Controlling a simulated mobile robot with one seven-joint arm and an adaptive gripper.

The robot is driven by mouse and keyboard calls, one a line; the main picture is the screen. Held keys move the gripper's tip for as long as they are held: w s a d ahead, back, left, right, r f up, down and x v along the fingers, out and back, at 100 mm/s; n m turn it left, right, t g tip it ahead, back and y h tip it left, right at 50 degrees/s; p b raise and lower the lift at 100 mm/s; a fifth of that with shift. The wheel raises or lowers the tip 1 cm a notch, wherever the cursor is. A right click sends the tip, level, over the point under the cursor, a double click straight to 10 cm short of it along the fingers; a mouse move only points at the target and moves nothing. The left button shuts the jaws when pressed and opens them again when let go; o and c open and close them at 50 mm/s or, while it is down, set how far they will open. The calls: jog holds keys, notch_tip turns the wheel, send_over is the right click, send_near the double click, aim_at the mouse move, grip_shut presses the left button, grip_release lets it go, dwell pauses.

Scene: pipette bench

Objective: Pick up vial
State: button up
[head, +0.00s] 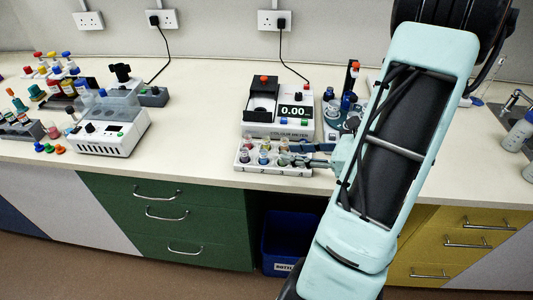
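A white tray (262,170) with numbered front places stands at the front edge of the bench and holds several small vials. One vial with blue contents (263,158) stands in the front row, left of my gripper. My gripper (285,154) reaches in from the right, low over the right part of the tray. Its two fingers appear a little apart at the right-hand vials. The fingers cover part of these vials, and I cannot tell whether one is between them or touched.
A colour meter (285,130) reading 0.00 stands right behind the tray. A rack of bottles (345,103) is partly hidden by my arm. A white instrument (108,130) stands at left among bottles and coloured caps. Bench between it and the tray is clear. A blue bin (285,240) is below.

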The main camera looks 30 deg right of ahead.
aim_at(260, 151)
jog(key=x, duration=1)
jog(key=shift+w+a, duration=0.15)
jog(key=shift+w, duration=0.2)
jog(key=shift+c, duration=0.5)
grip_shut()
jog(key=shift+p, duration=0.3)
